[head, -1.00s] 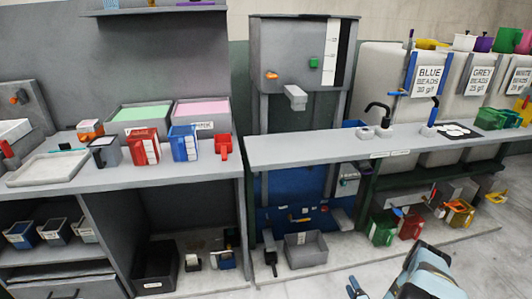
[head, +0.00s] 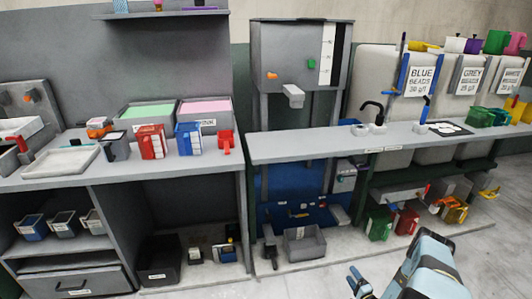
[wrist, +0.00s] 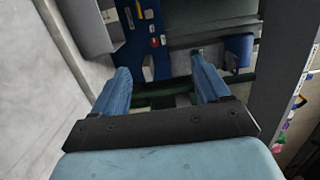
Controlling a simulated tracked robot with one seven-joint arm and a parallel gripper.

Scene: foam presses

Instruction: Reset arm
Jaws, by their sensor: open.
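My gripper shows in the wrist view (wrist: 160,82) with its two blue fingers spread wide apart and nothing between them. In the head view my light blue arm and gripper (head: 358,280) are at the bottom right, low over the grey floor in front of the benches. The gripper touches nothing that I can see. Part of my arm is cut off by the lower edge of the head view.
A grey bench (head: 330,147) stands ahead, with a grey bin (head: 304,246) and green boxes (head: 378,224) low beneath it. A second bench (head: 130,170) at left holds trays and red and blue boxes. The floor (head: 310,280) around my gripper is clear.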

